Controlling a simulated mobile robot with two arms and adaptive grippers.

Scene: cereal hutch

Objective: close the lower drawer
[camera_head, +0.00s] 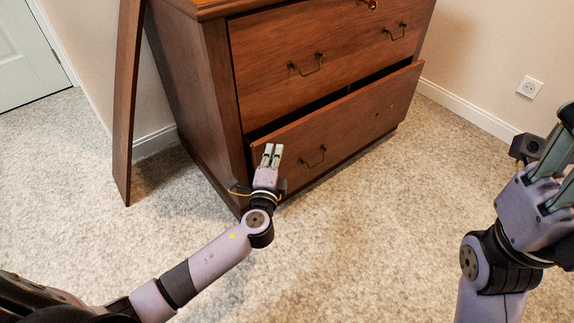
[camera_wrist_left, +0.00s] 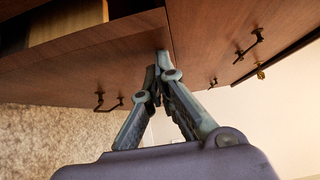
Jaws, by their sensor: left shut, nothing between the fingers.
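The lower drawer (camera_head: 345,115) of the brown wooden cabinet is pulled out a little.
The upper drawer (camera_head: 310,55) is flush with the cabinet (camera_head: 180,70). A tall wooden panel (camera_head: 128,100) stands left of the cabinet. Clear carpet (camera_head: 360,240) lies in front. A wall with a socket (camera_head: 530,87) is at the right.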

